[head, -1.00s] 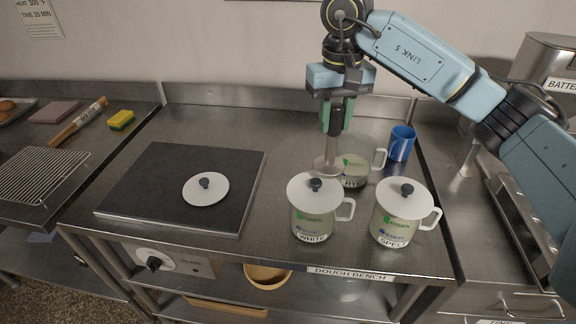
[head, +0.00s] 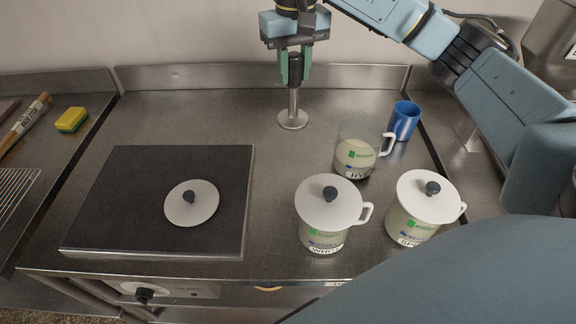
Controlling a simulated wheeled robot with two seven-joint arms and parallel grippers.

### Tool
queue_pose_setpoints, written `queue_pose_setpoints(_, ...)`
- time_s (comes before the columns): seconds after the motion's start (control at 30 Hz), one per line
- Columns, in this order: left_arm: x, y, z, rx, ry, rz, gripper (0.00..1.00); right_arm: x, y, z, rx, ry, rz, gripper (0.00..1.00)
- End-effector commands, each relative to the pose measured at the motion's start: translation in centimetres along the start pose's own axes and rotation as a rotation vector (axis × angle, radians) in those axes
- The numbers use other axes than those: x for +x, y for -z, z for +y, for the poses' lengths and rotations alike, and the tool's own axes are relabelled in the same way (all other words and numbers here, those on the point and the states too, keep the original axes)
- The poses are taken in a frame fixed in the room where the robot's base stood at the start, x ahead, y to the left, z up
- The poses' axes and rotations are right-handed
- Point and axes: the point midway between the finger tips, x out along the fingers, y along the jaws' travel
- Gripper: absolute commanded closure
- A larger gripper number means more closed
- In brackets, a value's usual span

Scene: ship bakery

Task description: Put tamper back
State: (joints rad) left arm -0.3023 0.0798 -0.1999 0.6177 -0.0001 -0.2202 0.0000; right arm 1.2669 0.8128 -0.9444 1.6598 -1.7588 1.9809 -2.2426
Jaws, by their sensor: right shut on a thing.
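The tamper (head: 293,112) has a dark handle and a round metal foot. It is upright at the back of the steel bench (head: 210,110), left of the rye jar. My right gripper (head: 294,79) is shut on its handle from above. The foot looks to be at or just over the bench top; I cannot tell if it touches. My left gripper is not in view.
The lidless rye jar (head: 355,157), the lidded white jar (head: 328,215) and spelt jar (head: 419,208) stand at the right, with a blue cup (head: 404,120) behind. A dark board (head: 120,190) bears a loose lid (head: 191,203). The back middle of the bench is clear.

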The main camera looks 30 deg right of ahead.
Motion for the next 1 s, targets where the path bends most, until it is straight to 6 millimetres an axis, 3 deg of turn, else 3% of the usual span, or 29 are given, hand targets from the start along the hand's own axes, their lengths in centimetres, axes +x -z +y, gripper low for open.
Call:
queue_pose_setpoints(0.7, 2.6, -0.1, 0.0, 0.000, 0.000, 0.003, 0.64, 7.3, 0.0, 0.0, 0.000, 0.000, -0.002, 0.94)
queue_pose_setpoints(1.0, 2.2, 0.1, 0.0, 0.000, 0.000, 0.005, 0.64, 12.3, -0.1, 0.0, 0.001, 0.000, -0.004, 0.94)
